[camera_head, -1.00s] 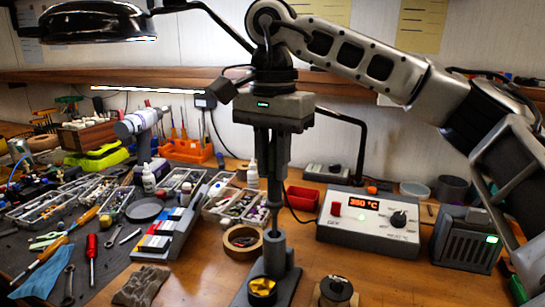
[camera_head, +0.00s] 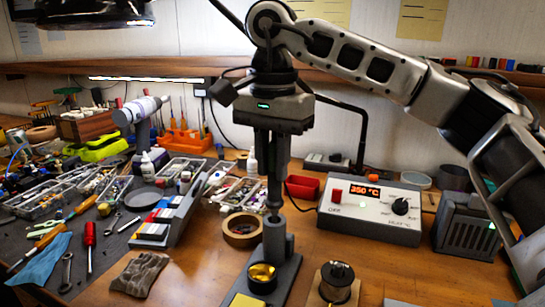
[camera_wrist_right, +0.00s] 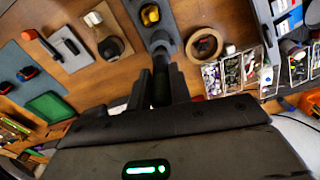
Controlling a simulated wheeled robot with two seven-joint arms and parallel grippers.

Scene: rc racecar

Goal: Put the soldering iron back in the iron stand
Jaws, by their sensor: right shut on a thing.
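My right gripper (camera_head: 274,165) points straight down, shut on the soldering iron (camera_head: 274,194), a dark upright rod. The iron stand (camera_head: 275,243) is a grey upright tube on a flat base, directly below the gripper. The iron's lower end meets the top of the tube and appears to be in its mouth; how deep is hidden. In the right wrist view, the stand (camera_wrist_right: 157,40) lies just beyond the fingers (camera_wrist_right: 162,85), which hide most of the iron. My left gripper is not in view.
The soldering station (camera_head: 369,212) stands behind right. Bare wood lies right of the stand.

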